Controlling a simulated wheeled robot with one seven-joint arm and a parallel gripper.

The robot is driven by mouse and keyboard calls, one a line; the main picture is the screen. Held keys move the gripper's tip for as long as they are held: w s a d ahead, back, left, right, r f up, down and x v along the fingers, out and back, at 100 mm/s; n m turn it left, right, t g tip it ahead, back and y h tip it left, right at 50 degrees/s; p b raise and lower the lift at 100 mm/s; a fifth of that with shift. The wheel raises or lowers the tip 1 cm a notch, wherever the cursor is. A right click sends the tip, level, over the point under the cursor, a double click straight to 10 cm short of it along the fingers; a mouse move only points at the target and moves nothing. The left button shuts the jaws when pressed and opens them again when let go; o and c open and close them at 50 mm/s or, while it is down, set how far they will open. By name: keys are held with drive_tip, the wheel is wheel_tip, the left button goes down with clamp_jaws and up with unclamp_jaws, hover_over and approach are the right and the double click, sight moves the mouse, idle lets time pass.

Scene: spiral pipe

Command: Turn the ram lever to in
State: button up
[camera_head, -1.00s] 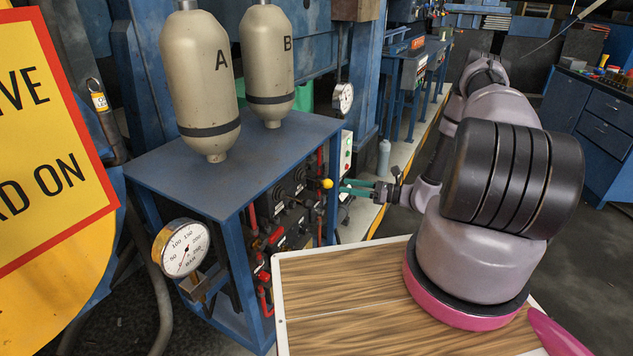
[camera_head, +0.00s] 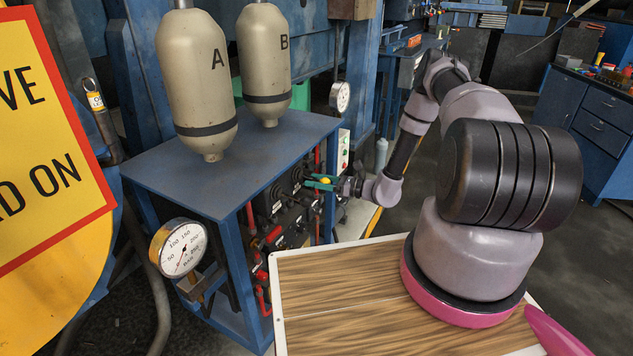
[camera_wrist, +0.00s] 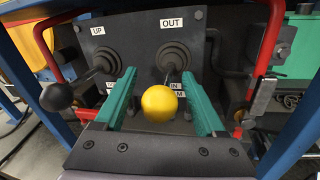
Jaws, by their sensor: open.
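The ram lever has a yellow ball knob (camera_wrist: 160,103) on a stem rising from a black boot in a dark panel. An OUT label is above it, and IN and RAM labels below are partly hidden by the knob. My gripper (camera_wrist: 159,74) is open, with one green finger on each side of the knob. Gaps show between the knob and both fingers. In the head view, my gripper (camera_head: 320,183) is at the panel under the blue table, and the yellow knob (camera_head: 325,181) shows between its fingers.
A second lever with a black ball knob (camera_wrist: 57,97) stands left of my gripper, under an UP label. Red pipes (camera_wrist: 268,40) and a metal-handled valve (camera_wrist: 262,97) are close on the right. A blue table (camera_head: 240,165) carries cylinders A and B. A pressure gauge (camera_head: 184,249) hangs at its near corner.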

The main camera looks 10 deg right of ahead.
clamp_jaws()
idle(1.4)
